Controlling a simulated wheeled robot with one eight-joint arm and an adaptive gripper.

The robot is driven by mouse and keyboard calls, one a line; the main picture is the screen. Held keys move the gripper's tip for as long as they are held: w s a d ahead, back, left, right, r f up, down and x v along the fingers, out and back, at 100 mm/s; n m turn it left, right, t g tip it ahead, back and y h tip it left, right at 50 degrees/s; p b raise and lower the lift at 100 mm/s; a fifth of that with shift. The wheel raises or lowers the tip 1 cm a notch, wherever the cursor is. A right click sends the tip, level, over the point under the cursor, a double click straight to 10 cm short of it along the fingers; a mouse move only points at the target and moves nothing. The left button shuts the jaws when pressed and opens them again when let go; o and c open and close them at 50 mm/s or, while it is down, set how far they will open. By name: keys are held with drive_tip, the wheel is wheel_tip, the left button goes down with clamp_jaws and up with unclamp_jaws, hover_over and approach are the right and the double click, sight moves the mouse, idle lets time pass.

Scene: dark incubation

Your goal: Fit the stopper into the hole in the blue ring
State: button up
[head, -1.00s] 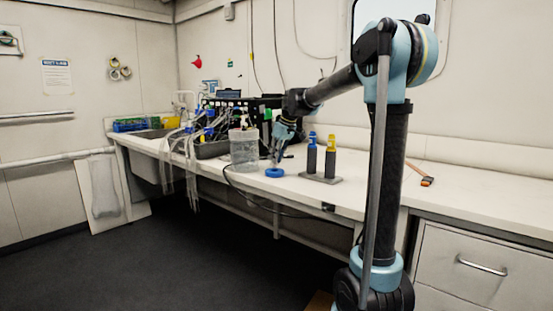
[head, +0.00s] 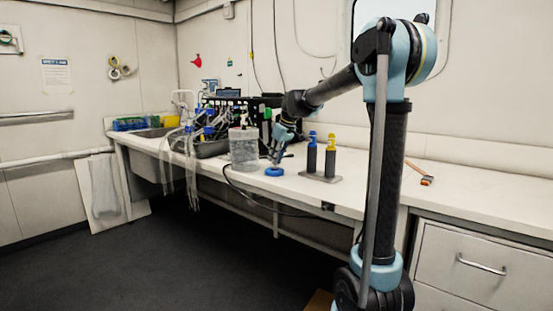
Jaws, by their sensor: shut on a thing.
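The blue ring (head: 274,171) lies flat on the white bench near its front edge. My gripper (head: 276,161) points down, with its fingertips just above the ring. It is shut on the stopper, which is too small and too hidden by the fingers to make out. I cannot tell from this distance whether the stopper touches the ring or sits in its hole.
A clear container (head: 243,150) stands close left of the ring. A grey stand (head: 320,177) with a blue-topped bottle (head: 312,154) and a yellow-topped bottle (head: 331,157) is at the right. Tubing and a sink lie further left. The bench right of my arm is mostly clear.

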drive_tip(key=shift+f, duration=0.9)
drive_tip(key=o, duration=0.8)
drive_tip(key=v, duration=1.2)
drive_tip(key=shift+f, duration=0.1)
